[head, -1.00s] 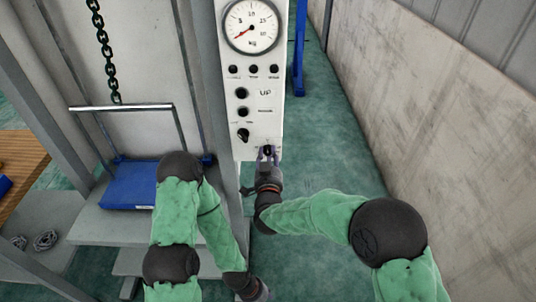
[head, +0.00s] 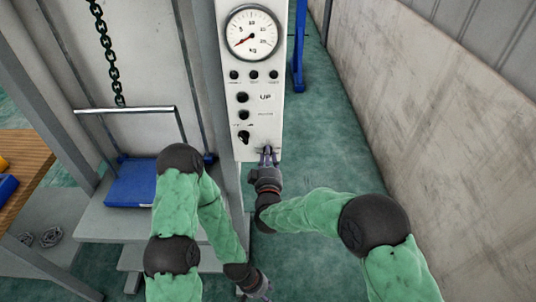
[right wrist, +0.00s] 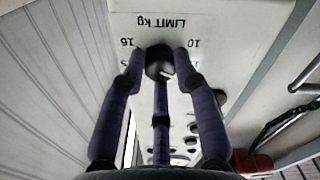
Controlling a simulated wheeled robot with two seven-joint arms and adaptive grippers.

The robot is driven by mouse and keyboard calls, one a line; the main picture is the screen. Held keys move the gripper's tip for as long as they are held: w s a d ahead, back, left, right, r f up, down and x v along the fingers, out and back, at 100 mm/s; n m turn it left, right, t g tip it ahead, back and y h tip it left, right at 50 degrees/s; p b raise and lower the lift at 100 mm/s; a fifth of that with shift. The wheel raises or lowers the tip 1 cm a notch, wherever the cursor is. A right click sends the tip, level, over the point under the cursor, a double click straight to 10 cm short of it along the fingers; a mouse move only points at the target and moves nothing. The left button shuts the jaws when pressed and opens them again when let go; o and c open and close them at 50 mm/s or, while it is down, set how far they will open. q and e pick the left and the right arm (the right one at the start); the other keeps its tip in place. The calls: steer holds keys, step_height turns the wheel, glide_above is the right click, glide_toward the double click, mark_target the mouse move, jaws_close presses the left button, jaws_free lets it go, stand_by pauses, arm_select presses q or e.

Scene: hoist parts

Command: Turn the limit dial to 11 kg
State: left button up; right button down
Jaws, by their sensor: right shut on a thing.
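The limit dial (right wrist: 159,60) is a dark round knob on the white panel, below an upside-down "LIMIT kg" label in the right wrist view. A 16 shows to its left and a 10 to its right; other numerals are partly hidden by fingers. A small white mark shows on its lower right side. My right gripper (right wrist: 160,75) is shut on the dial, its purple fingers around it. In the head view the right gripper (head: 267,155) is at the panel's bottom edge and hides most of the dial. My left gripper (head: 262,290) hangs low at the bottom, away from the panel.
The white control panel (head: 272,130) carries a round kg gauge (head: 252,35) with a red needle, several black knobs and an UP label. A blue-based platform (head: 133,184) and a chain (head: 105,50) are at left. Green floor is free right of the panel, before the wall (head: 420,110).

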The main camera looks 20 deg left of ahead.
steer(key=shift+n+p, duration=0.5)
steer(key=shift+n, duration=1)
steer(key=c, duration=0.9)
jaws_free()
steer(key=v, duration=1.2)
